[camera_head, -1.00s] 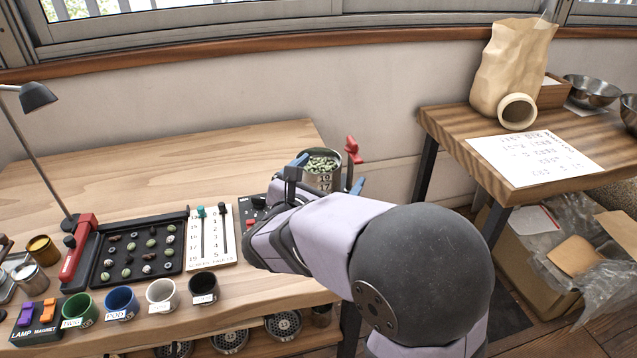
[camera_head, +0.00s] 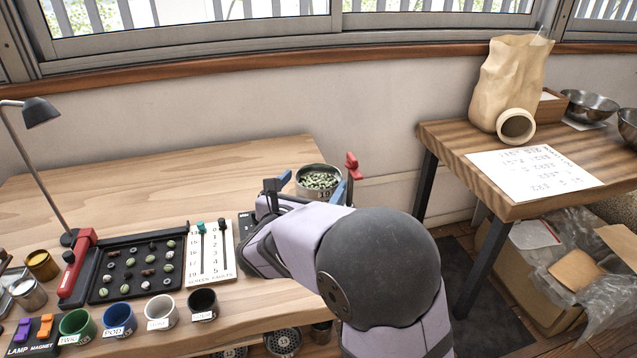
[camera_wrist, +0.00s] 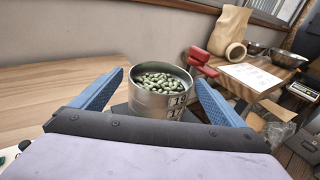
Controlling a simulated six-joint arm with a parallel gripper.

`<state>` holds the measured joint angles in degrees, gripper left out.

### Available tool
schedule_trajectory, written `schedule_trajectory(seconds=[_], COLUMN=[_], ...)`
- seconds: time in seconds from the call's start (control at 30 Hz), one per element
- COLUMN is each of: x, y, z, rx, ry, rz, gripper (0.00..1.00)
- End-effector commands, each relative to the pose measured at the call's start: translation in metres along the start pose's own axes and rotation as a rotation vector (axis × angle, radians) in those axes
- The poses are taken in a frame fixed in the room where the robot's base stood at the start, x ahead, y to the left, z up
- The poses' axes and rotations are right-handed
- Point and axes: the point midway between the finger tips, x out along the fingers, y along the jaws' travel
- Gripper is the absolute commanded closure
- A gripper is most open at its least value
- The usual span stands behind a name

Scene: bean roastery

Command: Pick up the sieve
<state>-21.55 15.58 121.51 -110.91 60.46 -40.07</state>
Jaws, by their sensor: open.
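The sieve (camera_head: 319,183) is a round metal drum filled with green beans, with a number label on its side. It stands at the right end of the wooden bench, on a dark base. In the wrist view the sieve (camera_wrist: 158,104) sits between the two blue fingers. My gripper (camera_head: 313,184) is open, with one finger on each side of the sieve. In the wrist view my gripper (camera_wrist: 160,95) shows a gap on the left of the drum; on the right the finger is close to it. I cannot tell whether it touches.
A red lever (camera_head: 352,166) stands just right of the sieve. A bean tray (camera_head: 137,266), a slider board (camera_head: 211,252) and several small cups, one blue (camera_head: 119,320), are at left. A side table (camera_head: 455,143) stands at right. The bench's back is clear.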

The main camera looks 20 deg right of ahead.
Motion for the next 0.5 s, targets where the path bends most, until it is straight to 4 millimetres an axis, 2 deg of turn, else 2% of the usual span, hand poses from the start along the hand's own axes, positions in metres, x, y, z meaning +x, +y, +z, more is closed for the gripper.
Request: schedule_trajectory(seconds=[0.23,0.5], x=[0.032,0.041], y=[-0.003,-0.003], z=[0.000,0.000], rx=[0.000,0.001], ry=[0.000,0.000], rz=[-0.004,-0.001], gripper=[0.06,0.06])
